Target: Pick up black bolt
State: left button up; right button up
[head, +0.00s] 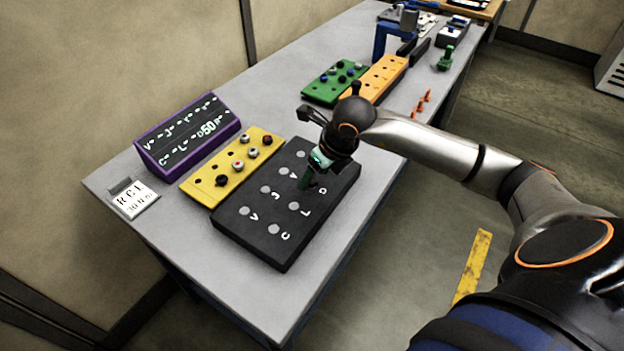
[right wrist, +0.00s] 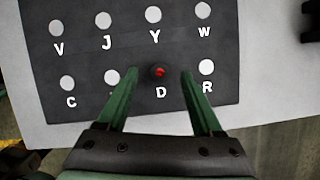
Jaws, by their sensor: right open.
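A small dark round piece with a red centre, apparently a black bolt (right wrist: 159,71), sits at the spot above the letter D on the black lettered board (right wrist: 135,35). My right gripper (right wrist: 160,73) is open, its green fingers on either side of that piece in the picture, with clear gaps to both. I cannot tell how high the fingertips are above the board. A black round-headed piece (head: 221,180) stands on the yellow block. My left gripper is not in view.
The yellow block (head: 205,190) holds several pieces beside the board. A purple-framed display (head: 188,135) and a white label card (head: 135,200) are left. Green (head: 318,92) and orange (head: 385,72) blocks and a blue stand (head: 384,38) are farther back.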

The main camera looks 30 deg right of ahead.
jog(key=shift+x, duration=0.85)
jog(key=shift+c, duration=0.4)
grip_shut()
